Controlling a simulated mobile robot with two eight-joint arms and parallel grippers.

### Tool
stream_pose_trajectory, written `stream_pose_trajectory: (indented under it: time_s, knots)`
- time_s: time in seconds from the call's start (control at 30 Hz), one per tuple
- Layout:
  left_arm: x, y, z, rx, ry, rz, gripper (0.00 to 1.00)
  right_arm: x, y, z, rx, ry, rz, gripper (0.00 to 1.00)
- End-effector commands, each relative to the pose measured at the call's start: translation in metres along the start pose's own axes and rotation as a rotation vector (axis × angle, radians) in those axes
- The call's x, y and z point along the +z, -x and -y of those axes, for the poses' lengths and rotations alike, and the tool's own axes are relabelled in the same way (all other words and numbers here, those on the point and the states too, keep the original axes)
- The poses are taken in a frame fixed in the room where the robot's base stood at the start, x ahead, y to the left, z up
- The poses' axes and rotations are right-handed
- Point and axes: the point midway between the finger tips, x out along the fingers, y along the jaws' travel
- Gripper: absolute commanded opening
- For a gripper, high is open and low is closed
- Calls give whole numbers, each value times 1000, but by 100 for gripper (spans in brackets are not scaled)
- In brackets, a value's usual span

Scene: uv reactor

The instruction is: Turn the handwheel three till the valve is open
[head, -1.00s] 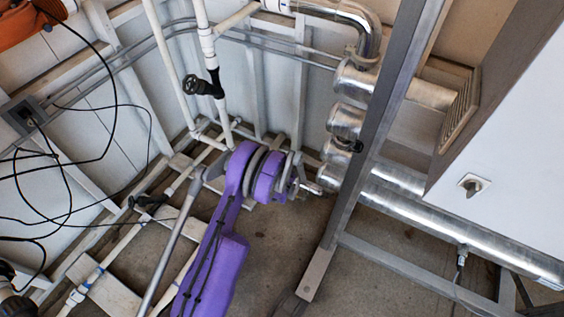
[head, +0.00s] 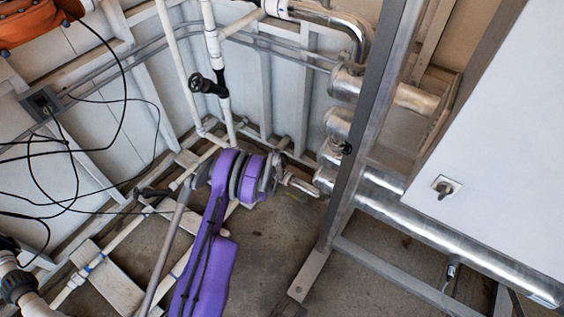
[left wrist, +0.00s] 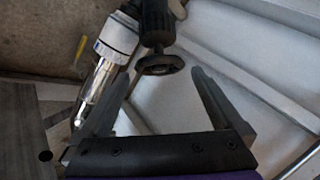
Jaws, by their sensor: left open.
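A small black handwheel (head: 200,83) sits on a white vertical pipe at the upper left of the head view. In the left wrist view a round black handwheel (left wrist: 160,65) on a black stem shows between and beyond my finger tips; I cannot tell for certain that it is the same wheel. My left gripper (left wrist: 158,82) is open, with a finger on each side of that wheel and no visible contact. My purple arm rises from the bottom of the head view, but its fingers are not clear there. My right gripper is not in view.
A steel post (head: 352,150) crosses the head view beside shiny insulated pipes (head: 450,250). A white cabinet (head: 490,140) fills the right. Loose black cables (head: 125,100) hang at the left. A chrome-tipped fitting (left wrist: 110,60) lies close to my left finger in the wrist view.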

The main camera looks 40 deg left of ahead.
Motion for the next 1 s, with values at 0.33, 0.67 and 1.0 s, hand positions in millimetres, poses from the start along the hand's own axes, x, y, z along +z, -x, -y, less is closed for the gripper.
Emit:
stream_pose_trajectory:
  time_s: [0.33, 0.67, 1.0]
  knots:
    - [0, -47, 0, 0, -1, 1, 100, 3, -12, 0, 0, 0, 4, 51]
    - [0, -50, 0, 0, 0, 1, 100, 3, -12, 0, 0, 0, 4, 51]
    - [0, -50, 0, 0, 0, 1, 41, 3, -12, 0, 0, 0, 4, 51]
